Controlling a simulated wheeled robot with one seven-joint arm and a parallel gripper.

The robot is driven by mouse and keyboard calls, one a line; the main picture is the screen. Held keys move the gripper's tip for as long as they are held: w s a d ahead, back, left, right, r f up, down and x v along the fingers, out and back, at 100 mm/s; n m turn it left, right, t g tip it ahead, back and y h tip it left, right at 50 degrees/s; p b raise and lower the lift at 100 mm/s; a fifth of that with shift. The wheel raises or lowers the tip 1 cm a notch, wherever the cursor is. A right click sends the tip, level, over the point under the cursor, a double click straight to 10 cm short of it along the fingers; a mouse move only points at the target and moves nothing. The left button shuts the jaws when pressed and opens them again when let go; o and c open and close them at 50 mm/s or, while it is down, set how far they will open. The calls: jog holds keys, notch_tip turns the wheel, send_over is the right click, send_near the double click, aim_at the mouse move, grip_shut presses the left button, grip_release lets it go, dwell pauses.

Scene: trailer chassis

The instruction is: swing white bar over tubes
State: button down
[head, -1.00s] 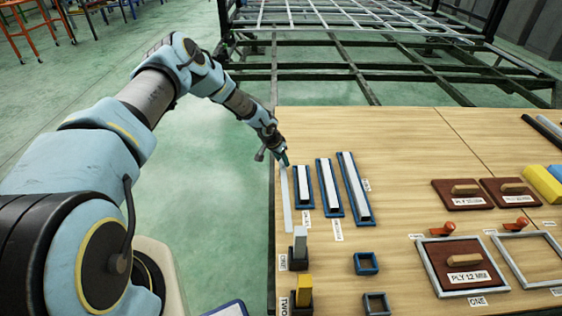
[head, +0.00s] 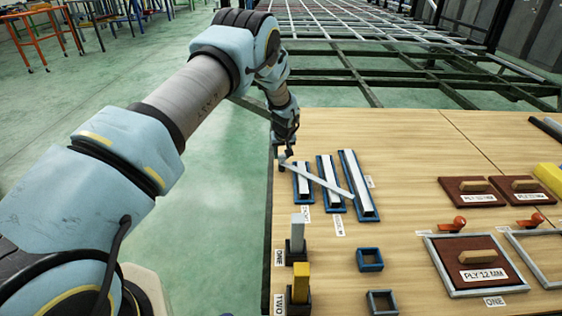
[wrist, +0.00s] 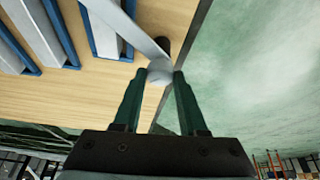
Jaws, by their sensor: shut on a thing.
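The white bar (head: 331,187) lies slantwise from the table's left edge to the right. The three pale tubes sit in blue trays. My gripper (head: 284,154) is at the bar's far left end. In the wrist view my gripper (wrist: 158,78) is shut on a round pale knob (wrist: 160,70) at that end, with the bar (wrist: 130,30) running away from it. Whether the bar touches the tubes is unclear.
Two upright blocks, one grey (head: 298,231) and one yellow (head: 301,280), stand in black holders nearer me. Small blue (head: 369,260) and grey (head: 383,303) square frames lie beside them. Brown boards (head: 467,193) are at right. A dark steel chassis (head: 400,65) stands beyond the table.

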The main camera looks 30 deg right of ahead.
jog(key=n+b, duration=0.1)
jog(key=n+y+b, duration=0.1)
jog(key=n, duration=0.1)
jog(key=n+b, duration=0.1)
jog(key=b, duration=0.1)
jog(key=shift+d+f+n+y, duration=0.25)
jog(key=shift+n+y, duration=0.05)
jog(key=shift+y, duration=0.1)
jog(key=shift+r+n+y+b, duration=0.15)
jog(key=shift+n+y+b, duration=0.45)
jog(key=shift+n+b, duration=0.7)
jog(key=shift+n, duration=0.4)
jog(key=shift+s, duration=0.1)
jog(key=shift+c, duration=2.2)
grip_release()
jog(key=p+v, duration=0.1)
jog(key=v, duration=0.9)
jog(key=shift+r, duration=0.35)
jog(key=shift+s+d, duration=0.1)
